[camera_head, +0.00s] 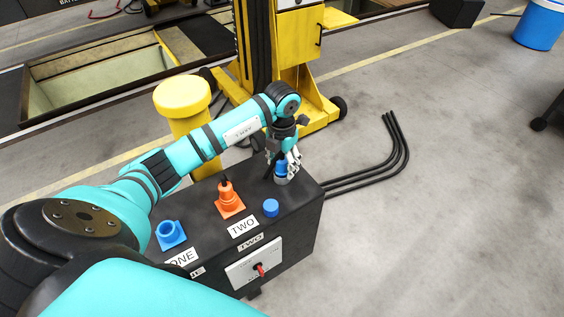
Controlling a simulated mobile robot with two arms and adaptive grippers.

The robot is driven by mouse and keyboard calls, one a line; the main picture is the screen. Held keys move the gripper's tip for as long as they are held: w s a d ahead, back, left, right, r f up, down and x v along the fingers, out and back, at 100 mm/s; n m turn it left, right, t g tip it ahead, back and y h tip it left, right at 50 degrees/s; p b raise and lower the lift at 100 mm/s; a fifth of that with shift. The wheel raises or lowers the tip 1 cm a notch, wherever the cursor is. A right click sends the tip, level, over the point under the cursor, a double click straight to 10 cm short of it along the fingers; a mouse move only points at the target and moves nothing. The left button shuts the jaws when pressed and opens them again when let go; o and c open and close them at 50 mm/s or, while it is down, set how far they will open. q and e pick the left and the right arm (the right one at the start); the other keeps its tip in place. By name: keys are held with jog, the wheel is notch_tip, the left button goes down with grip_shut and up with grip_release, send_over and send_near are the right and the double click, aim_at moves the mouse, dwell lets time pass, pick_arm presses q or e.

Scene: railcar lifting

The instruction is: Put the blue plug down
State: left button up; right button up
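The blue plug (281,171) is upright at the far right end of the dark box's top. My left gripper (283,160) comes down over it from above, with its grey fingers around the plug's upper part, and looks shut on it. Whether the plug's base touches the box top is hard to tell. The dark box (297,219) carries a tilted, open blue socket (170,235) by the label ONE. An orange plug (226,193) stands in an orange socket by the label TWO. My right gripper is not in view.
A small blue cap (271,208) sits on the box near its front edge. A red switch (261,270) is on the front panel. A yellow bollard (183,95) and yellow lifting column (299,60) stand behind.

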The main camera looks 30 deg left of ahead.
pick_arm(q)
jog(key=shift+r, duration=0.55)
notch_tip(320, 180, up, 10)
jog(key=b, duration=0.3)
jog(key=shift+r, duration=0.65)
jog(key=shift+f, duration=0.1)
